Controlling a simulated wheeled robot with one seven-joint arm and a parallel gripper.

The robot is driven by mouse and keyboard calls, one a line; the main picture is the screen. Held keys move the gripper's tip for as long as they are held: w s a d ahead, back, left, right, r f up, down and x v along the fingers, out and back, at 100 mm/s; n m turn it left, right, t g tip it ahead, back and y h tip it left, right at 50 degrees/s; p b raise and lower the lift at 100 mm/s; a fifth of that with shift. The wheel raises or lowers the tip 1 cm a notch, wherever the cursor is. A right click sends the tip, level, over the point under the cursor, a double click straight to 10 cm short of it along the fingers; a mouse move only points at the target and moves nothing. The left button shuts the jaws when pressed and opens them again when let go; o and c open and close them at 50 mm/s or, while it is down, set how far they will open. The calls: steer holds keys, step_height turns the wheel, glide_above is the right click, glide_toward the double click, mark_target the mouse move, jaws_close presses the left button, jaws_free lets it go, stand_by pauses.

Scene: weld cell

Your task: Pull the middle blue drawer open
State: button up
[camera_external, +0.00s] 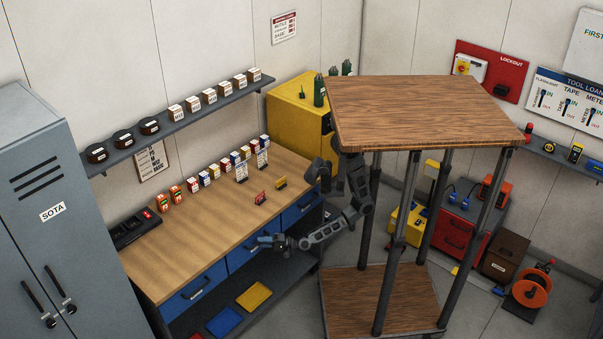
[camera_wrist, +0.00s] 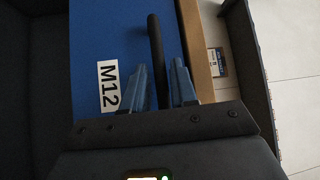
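The middle blue drawer (camera_external: 238,259) is in the wooden-topped bench in the external view, its front looking flush with the drawers beside it. In the wrist view a blue drawer front (camera_wrist: 110,30) fills the upper left and carries a white M12 label (camera_wrist: 109,86). Its dark bar handle (camera_wrist: 155,40) runs between the two blue-grey fingers of my gripper (camera_wrist: 160,70). The fingers are apart, one on each side of the bar, with a gap showing beside it. In the external view my gripper (camera_external: 266,242) is at the middle drawer's front.
The left blue drawer (camera_external: 207,278) and right blue drawer (camera_external: 290,217) flank it. A lower shelf (camera_external: 275,270) holds a yellow tray (camera_external: 254,296) and a blue tray (camera_external: 224,322). A grey locker (camera_external: 60,200) stands left. The bench top (camera_external: 215,230) is clear near its front edge.

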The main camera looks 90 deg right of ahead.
jaws_close()
stand_by(0.3)
steer(key=s+a+b, duration=0.4)
steer(key=s+a, duration=1.5)
steer(key=shift+s+a, duration=0.25)
steer(key=shift+s, duration=0.05)
steer(key=shift+o, duration=1.4)
jaws_free()
steer(key=s+f+b, duration=0.1)
steer(key=s+b, duration=0.1)
steer(key=s, duration=0.5)
steer(key=shift+s, duration=0.35)
